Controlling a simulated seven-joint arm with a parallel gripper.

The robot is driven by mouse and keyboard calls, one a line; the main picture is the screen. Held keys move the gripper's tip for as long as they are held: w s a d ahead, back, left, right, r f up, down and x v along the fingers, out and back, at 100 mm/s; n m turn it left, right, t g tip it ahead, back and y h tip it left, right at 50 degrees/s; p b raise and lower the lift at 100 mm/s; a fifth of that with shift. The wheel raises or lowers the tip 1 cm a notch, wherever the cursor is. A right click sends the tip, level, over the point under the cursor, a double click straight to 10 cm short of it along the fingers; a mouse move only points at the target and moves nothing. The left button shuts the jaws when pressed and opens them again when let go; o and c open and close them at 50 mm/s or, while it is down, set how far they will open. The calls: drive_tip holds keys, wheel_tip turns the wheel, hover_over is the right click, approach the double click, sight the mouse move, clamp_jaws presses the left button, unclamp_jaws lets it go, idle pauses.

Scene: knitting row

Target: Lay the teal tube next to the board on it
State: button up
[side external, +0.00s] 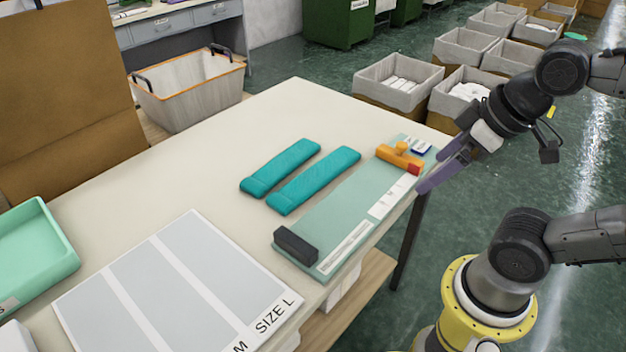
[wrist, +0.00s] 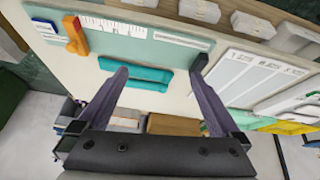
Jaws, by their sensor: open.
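Two teal tubes lie side by side on the table in the side external view: one farther from the board (side external: 280,167) and one close along the board's edge (side external: 314,182). I cannot tell whether the nearer tube touches the board. The pale green board (side external: 345,215) lies flat, with a dark block (side external: 296,246) at its near end and an orange piece (side external: 400,156) at its far end. My gripper (side external: 432,178) is open and empty, above the board's far right side. In the wrist view the tubes (wrist: 135,72) (wrist: 133,86) show between and beyond its fingers (wrist: 160,78).
Several bins (side external: 398,78) stand on the floor behind. Bare table (side external: 210,165) lies left of the tubes.

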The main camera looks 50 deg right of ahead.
drive_tip(key=w+d+r+n+g, duration=0.1)
drive_tip(key=w+r+n, duration=0.3)
drive_tip(key=w+n, duration=0.25)
drive_tip(key=w+r+n, duration=0.4)
drive_tip(key=w+n, duration=0.2)
drive_tip(key=w, duration=0.1)
drive_tip(key=n+g, duration=0.4)
drive_tip(key=g, duration=0.1)
hover_over(313, 177)
wheel_tip(313, 177, down, 24)
drive_tip(key=shift+w+d+r, duration=0.1)
drive_tip(key=shift+w+r, duration=0.05)
drive_tip(key=shift+r, duration=0.1)
drive_tip(key=shift+f, duration=3.05)
drive_tip(key=c, duration=1.1)
